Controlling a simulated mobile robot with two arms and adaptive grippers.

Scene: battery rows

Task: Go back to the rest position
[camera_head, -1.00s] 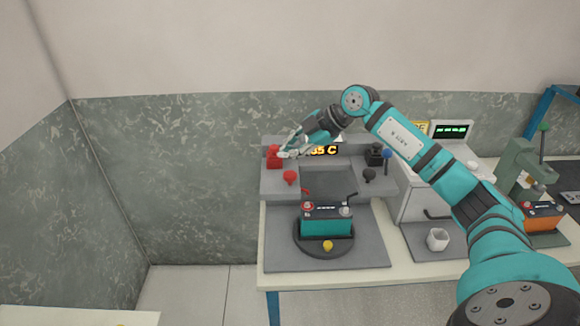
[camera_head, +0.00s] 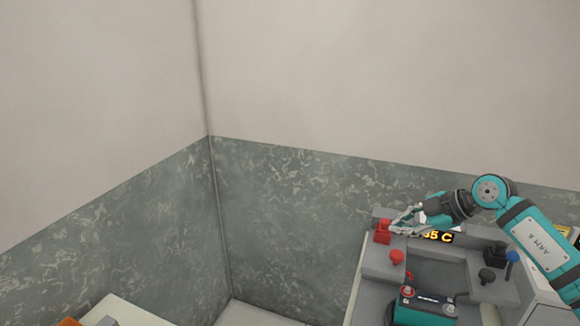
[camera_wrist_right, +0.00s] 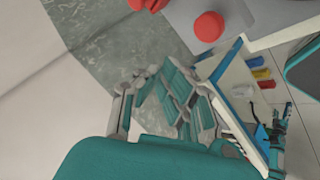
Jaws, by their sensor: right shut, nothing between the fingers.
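My right gripper (camera_head: 402,222) is shut and empty. In the head view it shows at the lower right, close to the red block (camera_head: 382,236) on the grey battery station (camera_head: 375,265). I cannot tell whether it touches the block. In the right wrist view the closed fingers (camera_wrist_right: 178,100) fill the middle, with a red knob (camera_wrist_right: 208,26) above them, apart from the fingers. My teal right arm reaches in from the right edge. My left gripper is not in view.
A teal battery (camera_head: 425,312) sits at the front of the station, partly cut off. A red knob (camera_head: 397,257), a black knob (camera_head: 487,275) and a blue-topped lever (camera_head: 511,256) stand on the station. A pale table corner (camera_head: 120,312) shows at lower left.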

